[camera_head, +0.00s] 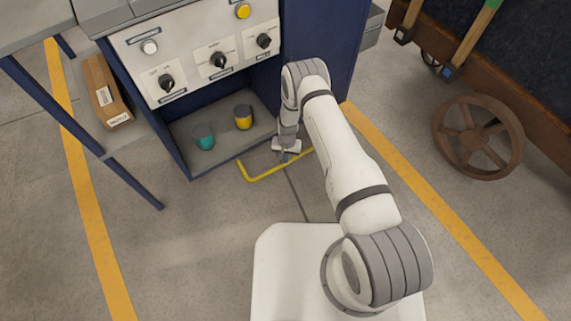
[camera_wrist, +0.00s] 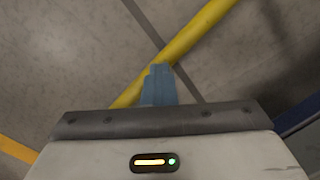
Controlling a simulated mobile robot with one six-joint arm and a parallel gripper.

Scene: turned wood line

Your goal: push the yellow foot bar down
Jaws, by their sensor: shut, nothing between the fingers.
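The yellow foot bar (camera_head: 262,176) is a thin bent bar low at the front of the blue machine, close above the floor. In the wrist view the bar (camera_wrist: 195,32) runs diagonally from upper right to lower left. My gripper (camera_head: 285,158) points down at the right part of the bar. Its blue fingers (camera_wrist: 159,84) are shut with nothing between them. They overlap the bar in the wrist view, and I cannot tell whether they touch it. The fingers hide a short piece of the bar.
The control panel (camera_head: 203,52) with knobs and buttons is above the bar. A teal cup (camera_head: 203,137) and a yellow cup (camera_head: 243,117) stand on the shelf below it. A cardboard box (camera_head: 105,92) is at left, a cart wheel (camera_head: 478,137) at right. Floor in front is clear.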

